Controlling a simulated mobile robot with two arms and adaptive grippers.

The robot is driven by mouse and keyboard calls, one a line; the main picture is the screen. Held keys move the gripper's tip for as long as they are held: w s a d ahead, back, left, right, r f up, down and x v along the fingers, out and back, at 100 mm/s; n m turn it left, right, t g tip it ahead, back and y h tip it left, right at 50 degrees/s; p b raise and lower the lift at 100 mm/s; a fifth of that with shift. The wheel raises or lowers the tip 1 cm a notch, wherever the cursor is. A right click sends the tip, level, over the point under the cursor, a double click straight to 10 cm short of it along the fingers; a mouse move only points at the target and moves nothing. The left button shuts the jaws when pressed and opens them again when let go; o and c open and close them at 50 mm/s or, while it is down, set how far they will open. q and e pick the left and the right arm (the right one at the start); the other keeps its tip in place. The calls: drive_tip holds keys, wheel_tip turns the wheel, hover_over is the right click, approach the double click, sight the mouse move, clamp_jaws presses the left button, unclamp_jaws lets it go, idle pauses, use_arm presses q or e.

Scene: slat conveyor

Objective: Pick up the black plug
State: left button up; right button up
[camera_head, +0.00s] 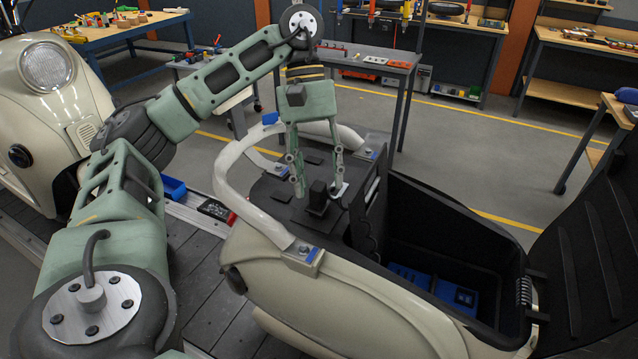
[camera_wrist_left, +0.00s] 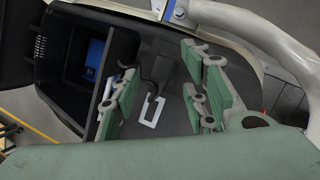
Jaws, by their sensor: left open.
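The black plug (camera_head: 318,197) stands upright on the dark deck of the cream vehicle body, between the white curved handrails. It also shows in the left wrist view as a black block (camera_wrist_left: 161,69), close to a white rectangular outline on the deck. My left gripper (camera_head: 319,190) comes down from above with its two green fingers apart, one on either side of the plug in the picture. In the left wrist view the open fingers (camera_wrist_left: 158,80) flank the plug with visible gaps. I cannot tell whether a finger touches it. My right gripper is not in view.
The white handrail (camera_head: 235,180) curves around the deck close to my left gripper. An open black bin (camera_head: 440,225) with blue parts (camera_head: 435,284) lies to the right, its lid raised (camera_head: 590,240). A workbench (camera_head: 372,62) stands behind. Open floor lies at the right.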

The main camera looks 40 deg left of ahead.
use_arm(q)
drive_tip(key=shift+p+x, duration=0.55)
drive_tip(key=shift+x, duration=0.35)
drive_tip(key=shift+d+f, duration=0.1)
drive_tip(key=shift+f, duration=0.15)
drive_tip(key=shift+s, duration=0.1)
drive_tip(key=shift+c, duration=2.6)
drive_tip(key=c, duration=0.4)
clamp_jaws()
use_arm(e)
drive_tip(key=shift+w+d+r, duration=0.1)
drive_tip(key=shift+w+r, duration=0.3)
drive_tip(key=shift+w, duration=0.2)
